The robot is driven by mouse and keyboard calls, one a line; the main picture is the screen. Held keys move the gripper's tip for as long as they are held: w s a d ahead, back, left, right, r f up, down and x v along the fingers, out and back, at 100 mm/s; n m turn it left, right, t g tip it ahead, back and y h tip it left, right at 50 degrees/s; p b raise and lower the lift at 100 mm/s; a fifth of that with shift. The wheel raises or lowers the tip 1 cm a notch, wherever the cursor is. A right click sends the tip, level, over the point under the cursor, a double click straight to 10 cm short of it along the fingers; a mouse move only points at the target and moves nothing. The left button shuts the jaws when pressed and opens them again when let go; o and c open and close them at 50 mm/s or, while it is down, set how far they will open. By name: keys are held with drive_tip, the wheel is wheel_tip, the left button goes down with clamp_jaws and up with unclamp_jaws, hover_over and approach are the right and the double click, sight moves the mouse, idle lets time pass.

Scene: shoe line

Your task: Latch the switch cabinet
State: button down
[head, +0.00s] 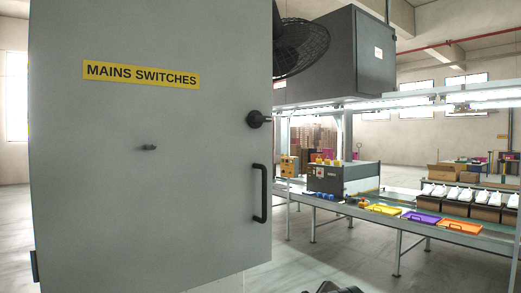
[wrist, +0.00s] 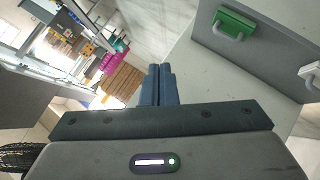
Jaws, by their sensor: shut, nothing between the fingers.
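The switch cabinet (head: 200,220) fills the left of the head view, with a grey front and a yellow "MAINS SWITCHES" label (head: 141,74). In the head view only a dark piece of my arm seems to show at the bottom edge.
In the wrist view a grey panel at upper right carries a green block (wrist: 234,23) and a white one (wrist: 311,72), each with a grey loop. A conveyor line (head: 420,222) with coloured trays and shoes stands at right. A caged fan (head: 300,46) hangs above. Floor right of the cabinet looks clear.

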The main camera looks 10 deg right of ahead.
drive_tip(key=w+d+r+n+t+b, duration=0.2)
drive_tip(key=w+r+n+t+b, duration=0.1)
drive_tip(key=w+r+n+t, duration=0.8)
wheel_tip(320, 180, up, 14)
drive_tip(key=w+a+n+t+y+b, duration=0.1)
drive_tip(key=a+n+t+y+b, duration=0.1)
drive_tip(key=n+y, duration=1.1)
drive_tip(key=n+b, duration=0.1)
drive_tip(key=n, duration=0.8)
drive_tip(key=shift+a+f+y+b, duration=0.2)
drive_tip(key=shift+a+y+b, duration=0.1)
drive_tip(key=shift+b, duration=0.1)
drive_tip(key=shift+w+r, duration=0.1)
drive_tip(key=shift+w, duration=0.05)
drive_tip(key=p, duration=0.8)
approach(255, 123)
drive_tip(key=w+d+r, duration=0.1)
drive_tip(key=w+r, duration=0.3)
drive_tip(key=w, duration=0.1)
drive_tip(key=shift+d+r, duration=0.1)
